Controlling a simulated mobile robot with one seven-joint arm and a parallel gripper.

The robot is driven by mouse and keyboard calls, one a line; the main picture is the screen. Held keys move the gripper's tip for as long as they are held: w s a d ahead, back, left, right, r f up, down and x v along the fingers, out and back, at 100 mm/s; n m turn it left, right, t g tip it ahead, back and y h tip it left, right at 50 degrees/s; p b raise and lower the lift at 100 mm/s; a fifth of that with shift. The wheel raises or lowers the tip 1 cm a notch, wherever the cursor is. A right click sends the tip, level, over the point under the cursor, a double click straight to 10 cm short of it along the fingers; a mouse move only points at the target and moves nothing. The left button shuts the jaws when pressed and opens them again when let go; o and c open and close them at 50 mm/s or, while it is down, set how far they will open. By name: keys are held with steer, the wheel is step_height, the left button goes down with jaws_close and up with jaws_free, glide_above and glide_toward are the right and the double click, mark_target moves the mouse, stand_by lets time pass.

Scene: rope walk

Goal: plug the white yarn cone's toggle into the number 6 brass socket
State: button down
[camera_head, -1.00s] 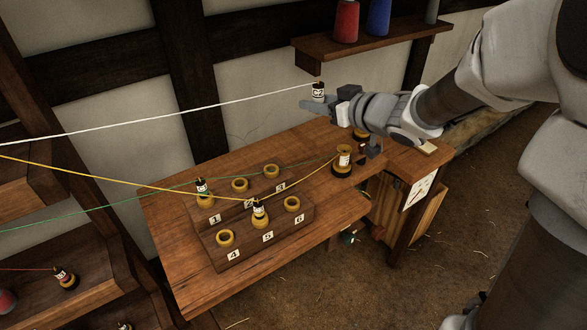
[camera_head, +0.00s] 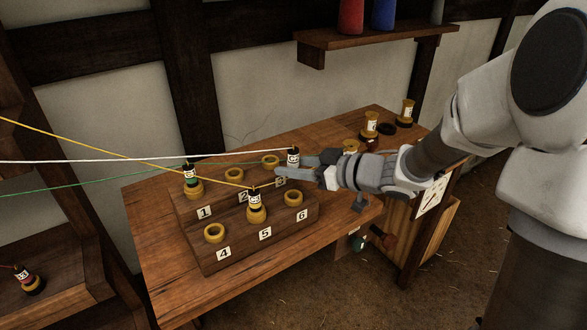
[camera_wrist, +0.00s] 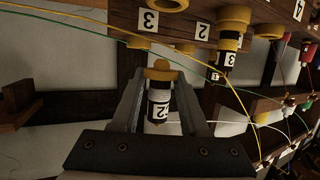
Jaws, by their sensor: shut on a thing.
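My gripper (camera_head: 295,172) is shut on the white yarn's toggle (camera_head: 293,158), a dark plug with a white label, with the white yarn running off to the left. In the wrist view the toggle (camera_wrist: 159,104) sits upright between the two fingers, and a brass ring shows just past its tip. The gripper hangs above the back right of the socket board (camera_head: 243,243), near socket 3 (camera_head: 270,161). The number 6 brass socket (camera_head: 293,198) is empty, in front of and below the gripper.
A yellow yarn's toggle (camera_head: 254,199) stands in socket 5 and a green yarn's toggle (camera_head: 190,175) in socket 1. Sockets 2 (camera_head: 234,174) and 4 (camera_head: 214,232) are empty. The yellow yarn crosses over the board.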

mark_target(300, 197)
steer(key=shift+f+b, duration=2.55)
steer(key=shift+b, duration=0.1)
steer(key=shift+p, duration=0.85)
steer(key=shift+f+b, duration=0.35)
steer(key=shift+f, duration=0.2)
steer(key=c, duration=0.7)
jaws_free()
steer(key=shift+p+v, duration=0.65)
steer(key=shift+v, duration=0.2)
steer(key=shift+p+v, duration=2.85)
steer(key=shift+v, duration=1.85)
